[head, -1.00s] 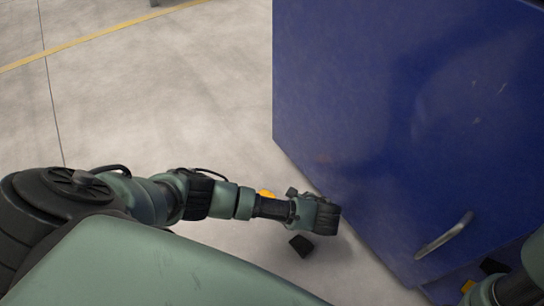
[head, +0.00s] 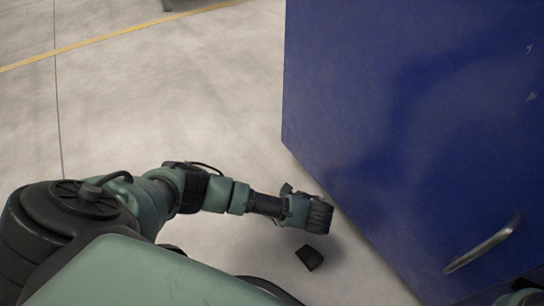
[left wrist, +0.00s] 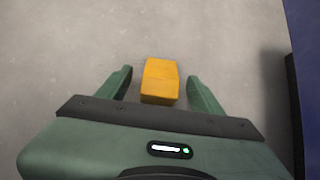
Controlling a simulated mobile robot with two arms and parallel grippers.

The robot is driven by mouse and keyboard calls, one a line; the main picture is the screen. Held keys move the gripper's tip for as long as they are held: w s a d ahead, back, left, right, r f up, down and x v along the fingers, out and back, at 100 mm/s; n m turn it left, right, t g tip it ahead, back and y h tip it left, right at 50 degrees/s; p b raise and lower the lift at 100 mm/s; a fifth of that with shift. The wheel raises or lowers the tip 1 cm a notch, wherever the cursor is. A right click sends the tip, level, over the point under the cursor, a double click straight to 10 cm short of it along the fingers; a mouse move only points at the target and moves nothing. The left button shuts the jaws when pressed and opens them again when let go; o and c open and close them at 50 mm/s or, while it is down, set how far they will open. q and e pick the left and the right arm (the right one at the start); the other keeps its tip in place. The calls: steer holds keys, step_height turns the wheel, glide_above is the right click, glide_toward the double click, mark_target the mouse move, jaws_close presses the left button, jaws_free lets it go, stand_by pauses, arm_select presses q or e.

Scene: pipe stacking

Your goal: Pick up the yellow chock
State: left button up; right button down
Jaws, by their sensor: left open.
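The yellow chock (left wrist: 160,82) lies on the grey floor in the left wrist view. My left gripper (left wrist: 160,73) is open, with one green finger on each side of the chock. Gaps show between the chock and both fingers, so it is not gripped. The near end of the chock is close to the gripper's palm edge. My right gripper does not show; only a sliver of the right arm is at the bottom right corner.
The blue cabinet (head: 400,130), with a metal handle (head: 483,244), stands right of the left hand. A small dark wedge-shaped piece (head: 309,258) is below the hand; I cannot tell what it is. Open floor (head: 170,100) with a yellow line lies to the left.

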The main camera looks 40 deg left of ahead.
arm_select(q)
jaws_close()
steer(key=shift+r, duration=0.1)
